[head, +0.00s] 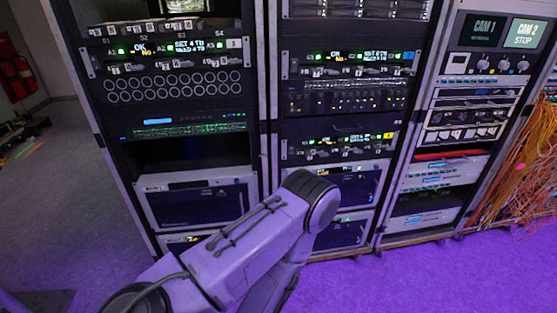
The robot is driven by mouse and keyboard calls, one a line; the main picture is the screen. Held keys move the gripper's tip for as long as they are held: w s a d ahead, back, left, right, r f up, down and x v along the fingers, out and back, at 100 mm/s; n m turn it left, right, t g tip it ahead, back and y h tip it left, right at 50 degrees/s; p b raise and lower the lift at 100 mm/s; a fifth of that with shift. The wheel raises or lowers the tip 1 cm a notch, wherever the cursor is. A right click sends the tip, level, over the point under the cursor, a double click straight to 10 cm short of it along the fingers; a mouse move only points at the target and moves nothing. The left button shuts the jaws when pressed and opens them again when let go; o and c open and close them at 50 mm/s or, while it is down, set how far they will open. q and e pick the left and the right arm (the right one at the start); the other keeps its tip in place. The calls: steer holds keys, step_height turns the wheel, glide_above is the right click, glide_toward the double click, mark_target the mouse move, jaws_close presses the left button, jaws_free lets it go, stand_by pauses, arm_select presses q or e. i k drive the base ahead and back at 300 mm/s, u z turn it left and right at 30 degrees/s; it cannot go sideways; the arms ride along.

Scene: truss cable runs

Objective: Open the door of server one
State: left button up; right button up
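A white-framed unit with a dark front panel (203,204) sits low in the left rack. Its front looks closed, and its small label is too blurred to read. A similar unit (346,188) sits low in the middle rack, partly hidden behind my arm. Another one (343,236) is below it. I cannot tell which of these is server one. One of my arms crosses the bottom of the view, bent in front of the left and middle racks. Neither gripper shows in the head view.
The right rack (472,110) has two camera screens on top. Loose orange cables (520,170) hang beside it at the right. A red fire extinguisher (17,72) is at the far left.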

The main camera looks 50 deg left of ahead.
mark_target(195, 207)
steer(key=u, duration=0.25)
steer(key=i, duration=0.8)
steer(key=u, duration=0.9)
steer(key=i, duration=0.3)
steer(key=u, duration=0.25)
